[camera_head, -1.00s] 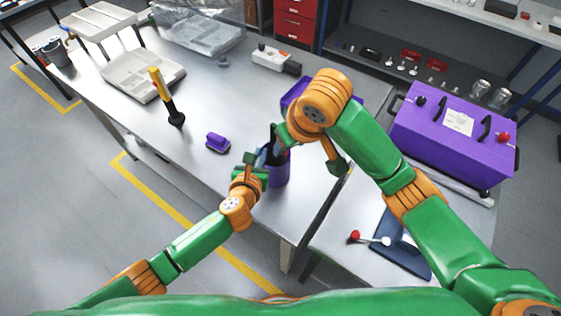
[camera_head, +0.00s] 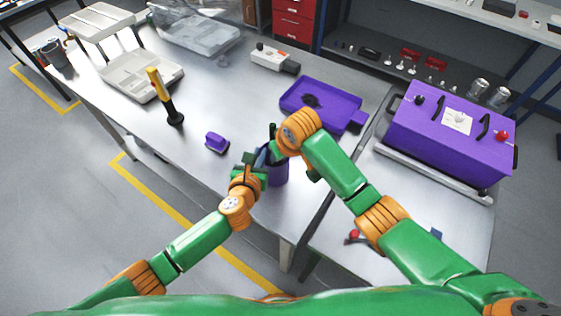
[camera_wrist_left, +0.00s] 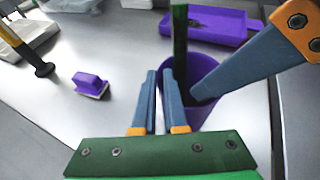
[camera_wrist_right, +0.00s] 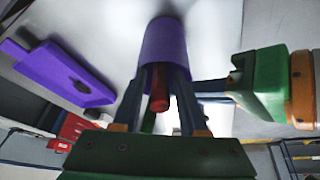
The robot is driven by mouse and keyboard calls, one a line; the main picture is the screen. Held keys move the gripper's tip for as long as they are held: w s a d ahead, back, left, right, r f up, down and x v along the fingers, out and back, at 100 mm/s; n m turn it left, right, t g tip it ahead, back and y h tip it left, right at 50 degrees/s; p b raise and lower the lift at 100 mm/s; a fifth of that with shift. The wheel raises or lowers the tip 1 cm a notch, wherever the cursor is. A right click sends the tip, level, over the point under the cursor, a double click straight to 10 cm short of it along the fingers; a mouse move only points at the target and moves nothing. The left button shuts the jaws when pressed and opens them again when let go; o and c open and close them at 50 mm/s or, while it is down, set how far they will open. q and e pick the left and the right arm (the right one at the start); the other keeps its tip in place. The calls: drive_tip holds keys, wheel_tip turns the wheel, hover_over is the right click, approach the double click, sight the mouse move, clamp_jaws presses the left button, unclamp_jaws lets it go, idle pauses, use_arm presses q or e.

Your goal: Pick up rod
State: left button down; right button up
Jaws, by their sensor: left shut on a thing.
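A purple cup (camera_head: 279,172) stands near the front edge of the steel table. A dark green upright bar (camera_wrist_left: 180,38) rises from it in the left wrist view. A red-ended rod (camera_wrist_right: 160,88) shows between my right fingers at the cup in the right wrist view. I cannot tell whether it is separate from the green bar. My left gripper (camera_wrist_left: 160,82) is shut on the cup's rim at its left side. My right gripper (camera_wrist_right: 158,78) is open, its fingertips at the cup's mouth, one finger reaching inside in the left wrist view. The cup's bottom is hidden.
A purple tray (camera_head: 350,118) lies behind the cup. A small purple block (camera_head: 217,142) and a yellow-handled tool (camera_head: 160,92) stand to the left. A large purple case (camera_head: 440,150) sits at the right. The table's middle is clear.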

clamp_jaws()
idle(1.2)
